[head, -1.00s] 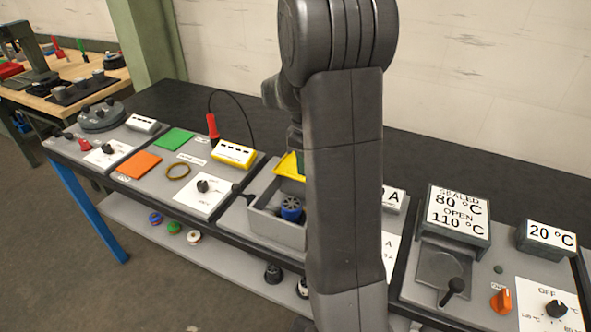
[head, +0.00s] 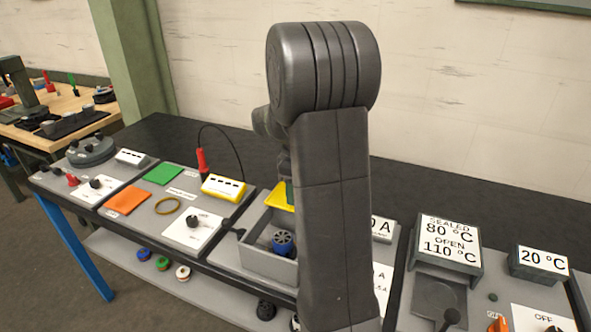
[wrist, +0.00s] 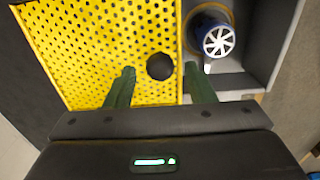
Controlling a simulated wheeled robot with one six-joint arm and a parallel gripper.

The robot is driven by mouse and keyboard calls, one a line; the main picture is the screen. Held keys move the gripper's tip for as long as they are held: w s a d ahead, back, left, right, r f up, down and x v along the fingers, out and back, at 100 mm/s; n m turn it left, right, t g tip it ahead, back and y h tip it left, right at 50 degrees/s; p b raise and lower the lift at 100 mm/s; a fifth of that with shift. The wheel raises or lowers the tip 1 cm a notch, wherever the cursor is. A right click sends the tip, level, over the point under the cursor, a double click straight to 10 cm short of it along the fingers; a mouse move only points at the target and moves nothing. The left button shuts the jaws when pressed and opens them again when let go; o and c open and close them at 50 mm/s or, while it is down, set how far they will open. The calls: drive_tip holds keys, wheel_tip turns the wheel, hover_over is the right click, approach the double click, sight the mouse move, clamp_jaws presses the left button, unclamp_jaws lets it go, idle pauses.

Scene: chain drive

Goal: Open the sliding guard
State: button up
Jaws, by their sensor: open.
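The sliding guard (wrist: 100,45) is a yellow perforated plate over the left part of a grey open-topped box in the wrist view. A dark round knob (wrist: 160,67) sits near its right edge. My gripper (wrist: 160,74) is open, with one green finger on each side of the knob; I cannot tell if either touches it. A blue wheel with a white spoked face (wrist: 217,40) shows in the uncovered right part. In the head view, only a bit of the yellow guard (head: 281,196) shows beside my arm, which hides the gripper.
The grey box (head: 268,262) stands on the bench with the blue wheel inside. A small black lever (head: 233,231) is at its left. A yellow meter (head: 223,186) stands further left. A temperature sign (head: 448,242) stands to the right.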

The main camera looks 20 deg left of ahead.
wheel_tip(320, 180, up, 13)
drive_tip(key=shift+f+b, duration=0.2)
drive_tip(key=shift+b, duration=0.15)
drive_tip(key=shift+f, duration=0.15)
wheel_tip(320, 180, down, 14)
drive_tip(key=shift+r+p, duration=0.25)
drive_tip(key=shift+p, duration=0.2)
drive_tip(key=shift+s+f, duration=0.1)
drive_tip(key=shift+s, duration=0.55)
